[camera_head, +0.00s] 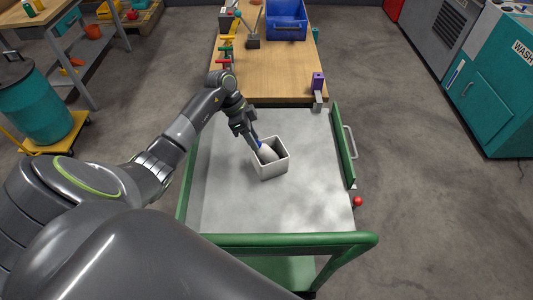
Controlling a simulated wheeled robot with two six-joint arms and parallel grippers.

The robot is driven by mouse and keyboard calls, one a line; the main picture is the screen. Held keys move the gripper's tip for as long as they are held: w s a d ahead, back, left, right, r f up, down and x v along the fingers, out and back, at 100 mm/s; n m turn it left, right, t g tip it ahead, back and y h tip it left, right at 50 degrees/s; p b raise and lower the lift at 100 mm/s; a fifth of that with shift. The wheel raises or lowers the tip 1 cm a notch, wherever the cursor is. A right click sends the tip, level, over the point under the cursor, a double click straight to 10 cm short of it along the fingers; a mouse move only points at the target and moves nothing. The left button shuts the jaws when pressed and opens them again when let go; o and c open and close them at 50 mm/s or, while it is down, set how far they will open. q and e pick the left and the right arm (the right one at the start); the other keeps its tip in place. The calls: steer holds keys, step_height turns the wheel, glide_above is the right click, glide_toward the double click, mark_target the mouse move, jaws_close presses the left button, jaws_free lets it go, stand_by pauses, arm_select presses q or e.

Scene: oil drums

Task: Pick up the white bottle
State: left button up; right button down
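The white bottle (268,154) leans inside a small white open box (271,170), with a blue part at its upper left end. The box stands on the grey top of a green-railed cart (230,207). My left gripper (256,142) reaches down from the upper left to the box. Its fingertips are at the bottle's blue end. The fingers are small and partly overlap the bottle, so I cannot tell if they are closed on it. My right gripper is not in view.
A wooden workbench (282,78) with a blue bin (287,20) stands beyond the cart. A purple object (318,81) sits at its near right edge. Green rails edge the cart. Its top is clear around the box.

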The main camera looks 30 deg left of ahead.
arm_select(q)
jaws_close()
steer(key=shift+r, duration=0.15)
